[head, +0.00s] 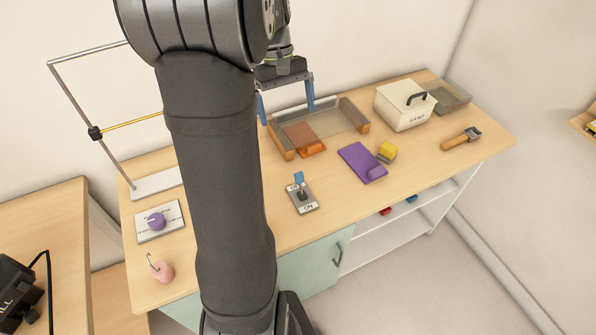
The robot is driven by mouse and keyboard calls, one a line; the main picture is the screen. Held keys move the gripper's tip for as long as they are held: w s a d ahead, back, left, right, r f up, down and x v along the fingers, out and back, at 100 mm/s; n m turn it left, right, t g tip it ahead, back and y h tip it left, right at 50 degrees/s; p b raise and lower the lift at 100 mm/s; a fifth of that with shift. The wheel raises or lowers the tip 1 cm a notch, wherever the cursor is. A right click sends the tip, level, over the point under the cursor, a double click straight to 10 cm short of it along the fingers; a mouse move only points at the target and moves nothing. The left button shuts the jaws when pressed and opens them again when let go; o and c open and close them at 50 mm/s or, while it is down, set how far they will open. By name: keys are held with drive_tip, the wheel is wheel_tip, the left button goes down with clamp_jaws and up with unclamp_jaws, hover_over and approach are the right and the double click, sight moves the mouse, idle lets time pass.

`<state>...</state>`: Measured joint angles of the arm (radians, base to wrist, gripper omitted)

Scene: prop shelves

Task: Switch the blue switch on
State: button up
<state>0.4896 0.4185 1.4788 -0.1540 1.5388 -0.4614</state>
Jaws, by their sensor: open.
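The blue switch (299,178) has a blue-tipped lever on a small grey plate, right of my arm on the table. The plate's "ON" label (308,207) is at the near end and a partly covered label, seemingly "OFF", is at the far end. The blue tip shows toward the far end; its exact tilt is hard to tell. My gripper (286,101) is open and empty, with its two blue fingers pointing down. In the picture it is above and behind the switch, apart from it; my arm partly hides the left finger.
A tray (354,113) with an orange-brown block (304,139) lies behind the switch. A purple piece (357,158), yellow cube (387,152), "SAND" box (404,110) and wooden-handled tool (461,139) are to the right. A purple dial (156,221), pink weight (161,270) and metal stand (157,183) are left.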

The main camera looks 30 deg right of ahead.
drive_tip(key=shift+w+r, duration=0.2)
drive_tip(key=shift+r, duration=0.5)
